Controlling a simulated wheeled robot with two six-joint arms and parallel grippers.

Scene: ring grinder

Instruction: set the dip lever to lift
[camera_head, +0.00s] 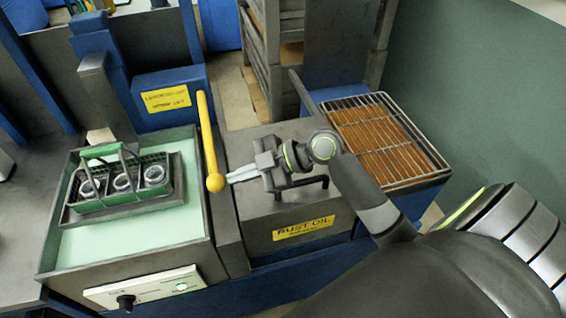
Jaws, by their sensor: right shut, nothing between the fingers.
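A yellow lever (207,135) with a round ball end (215,183) lies along the divider between the left tank and the rust oil unit. Its ball end points toward the front. My right gripper (231,178) is shut and empty, its pale fingertips just right of the ball. Whether they touch it I cannot tell. The grey rust oil unit (260,222), with a yellow label, is below my right gripper and partly hidden by my right arm. My left gripper is not in view.
A green-handled basket (172,196) holding three rings sits at the left tank (110,244). A control panel (155,287) with a black knob and green light is at its front. A wire drain rack (385,135) stands to the right.

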